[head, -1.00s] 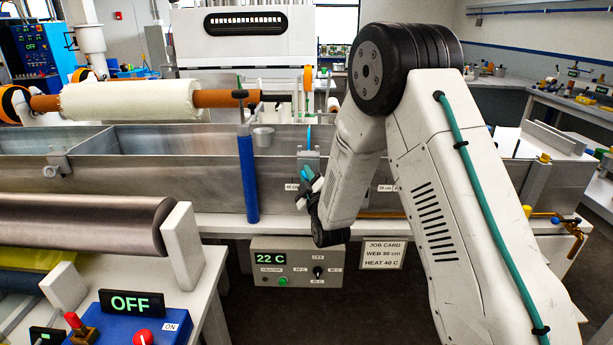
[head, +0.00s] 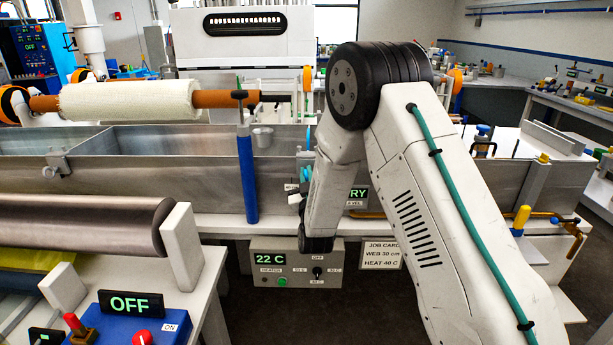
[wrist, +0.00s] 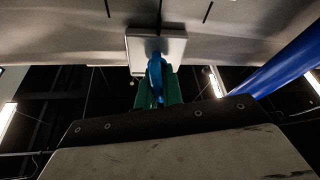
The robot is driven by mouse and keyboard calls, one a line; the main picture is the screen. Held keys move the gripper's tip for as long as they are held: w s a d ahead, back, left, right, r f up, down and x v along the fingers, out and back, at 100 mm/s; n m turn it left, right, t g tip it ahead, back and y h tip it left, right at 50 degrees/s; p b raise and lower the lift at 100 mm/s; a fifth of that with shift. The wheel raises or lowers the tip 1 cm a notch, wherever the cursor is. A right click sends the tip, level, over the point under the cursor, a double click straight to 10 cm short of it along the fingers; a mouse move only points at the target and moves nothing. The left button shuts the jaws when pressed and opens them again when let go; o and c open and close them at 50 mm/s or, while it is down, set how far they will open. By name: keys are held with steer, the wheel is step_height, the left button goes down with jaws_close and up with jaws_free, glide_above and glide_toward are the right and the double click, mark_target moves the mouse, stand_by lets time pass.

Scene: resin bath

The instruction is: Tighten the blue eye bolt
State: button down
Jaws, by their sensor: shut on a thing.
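The blue eye bolt (wrist: 155,72) shows in the wrist view, below a pale square plate (wrist: 142,50) on the underside of a grey metal surface. My gripper (wrist: 158,90) has its green fingers on both sides of the bolt's eye and is shut on it. Part of the eye is hidden between the fingers. There the bolt is too small and too covered to make out clearly.
A blue upright post (head: 247,178) stands close left of my gripper. A heater box reading 22 C (head: 296,262) and a job card (head: 382,255) are below. A metal roller (head: 80,222) and blue control box (head: 140,325) are at the lower left.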

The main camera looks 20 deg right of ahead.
steer(key=shift+m+h, duration=1.4)
steer(key=shift+m, duration=1.2)
steer(key=c, duration=1.5)
jaws_free()
steer(key=shift+c, duration=0.2)
steer(key=v, duration=0.8)
